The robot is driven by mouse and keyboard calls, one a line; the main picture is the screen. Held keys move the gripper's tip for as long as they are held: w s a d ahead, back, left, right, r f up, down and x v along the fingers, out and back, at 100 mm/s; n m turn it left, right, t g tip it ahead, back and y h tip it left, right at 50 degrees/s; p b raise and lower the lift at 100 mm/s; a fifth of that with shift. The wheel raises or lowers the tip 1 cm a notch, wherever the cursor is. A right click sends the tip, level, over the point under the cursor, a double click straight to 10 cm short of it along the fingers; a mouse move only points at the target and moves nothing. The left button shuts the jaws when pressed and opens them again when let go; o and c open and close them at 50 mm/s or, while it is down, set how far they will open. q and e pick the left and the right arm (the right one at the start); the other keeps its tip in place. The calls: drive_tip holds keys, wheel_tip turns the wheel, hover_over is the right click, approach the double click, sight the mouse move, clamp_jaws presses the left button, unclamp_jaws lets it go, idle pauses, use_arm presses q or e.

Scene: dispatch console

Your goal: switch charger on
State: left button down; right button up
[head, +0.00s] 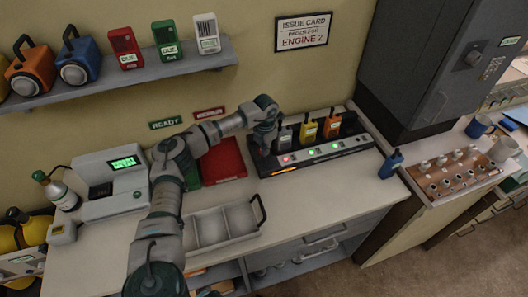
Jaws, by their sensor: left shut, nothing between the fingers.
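The charger (322,155) is a long dark unit on the counter against the back wall. Its front shows one red light at the left, green lights further right and an orange strip at the lower left. A grey radio (285,138), a yellow radio (308,131) and an orange radio (332,126) stand upright in it. My left gripper (265,146) is shut and empty at the charger's left end. It hides that end, so I cannot tell whether it touches the charger or see a switch there. My right gripper is out of view.
A red mat (225,163) lies left of the charger, and a divided tray (222,228) in front of it. A blue radio (391,163) stands right of the charger. A grey cabinet (420,70) rises at the right. A shelf (130,75) hangs upper left.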

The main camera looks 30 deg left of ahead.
use_arm(q)
drive_tip(key=shift+r, duration=0.5)
drive_tip(key=r+p, duration=0.1)
drive_tip(key=a+r+p, duration=0.1)
drive_tip(key=shift+a+r+p, duration=0.3)
drive_tip(key=shift+r+p, duration=0.05)
drive_tip(key=shift+p, duration=0.05)
drive_tip(key=shift+d+r+p, duration=0.2)
drive_tip(key=shift+r+p, duration=0.25)
drive_tip(key=shift+r, duration=0.15)
drive_tip(key=shift+d+r+p, duration=0.15)
drive_tip(key=shift+r+p, duration=0.25)
drive_tip(key=shift+r, duration=0.15)
drive_tip(key=shift+d+r, duration=0.3)
drive_tip(key=shift+r, duration=0.1)
drive_tip(key=shift+a+f, duration=0.1)
